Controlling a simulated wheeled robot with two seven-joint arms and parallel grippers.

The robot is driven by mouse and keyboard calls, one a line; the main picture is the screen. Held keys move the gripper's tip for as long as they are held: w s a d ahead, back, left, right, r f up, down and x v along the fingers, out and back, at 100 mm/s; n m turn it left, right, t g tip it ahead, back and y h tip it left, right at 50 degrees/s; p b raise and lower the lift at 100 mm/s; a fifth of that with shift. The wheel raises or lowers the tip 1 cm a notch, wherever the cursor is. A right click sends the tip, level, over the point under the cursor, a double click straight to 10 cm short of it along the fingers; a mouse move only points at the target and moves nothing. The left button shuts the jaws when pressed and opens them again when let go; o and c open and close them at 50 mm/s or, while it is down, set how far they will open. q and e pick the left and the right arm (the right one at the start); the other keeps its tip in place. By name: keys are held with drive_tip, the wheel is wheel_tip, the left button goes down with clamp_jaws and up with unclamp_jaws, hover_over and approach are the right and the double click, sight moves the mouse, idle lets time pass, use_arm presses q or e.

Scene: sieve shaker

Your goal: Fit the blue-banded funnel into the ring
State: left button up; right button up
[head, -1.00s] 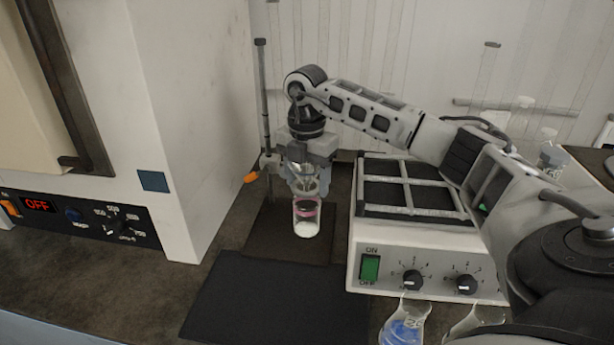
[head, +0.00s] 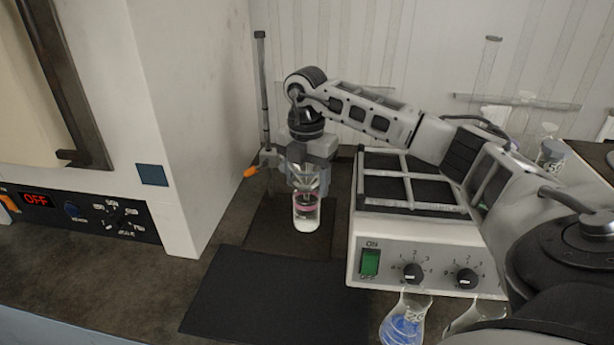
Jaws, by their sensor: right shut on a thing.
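My right gripper (head: 309,158) points down and is shut on a clear glass funnel (head: 307,182). No blue band can be made out on the funnel. The funnel is over a clear vessel (head: 306,222) that has a pinkish-red band and white material in the bottom. The funnel's lower end overlaps the vessel's top in the picture. The ring is hidden behind the gripper and funnel, so I cannot tell whether the funnel sits in it. The stand's rod (head: 263,85) and orange clamp knob (head: 250,172) show just left of the gripper. My left gripper is out of view.
A white oven-like unit (head: 190,110) with an OFF display stands left. A white shaker box (head: 430,262) with knobs stands right, close to the vessel. A bare dark mat (head: 270,300) lies in front.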

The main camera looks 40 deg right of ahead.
drive_tip(key=shift+f, duration=0.3)
idle(0.5)
drive_tip(key=o, duration=1.1)
drive_tip(key=shift+c, duration=0.2)
drive_tip(key=shift+r+p, duration=0.35)
drive_tip(key=shift+p, duration=0.05)
drive_tip(key=shift+r+p, duration=2.5)
drive_tip(key=shift+r, duration=0.25)
drive_tip(key=shift+f, duration=0.1)
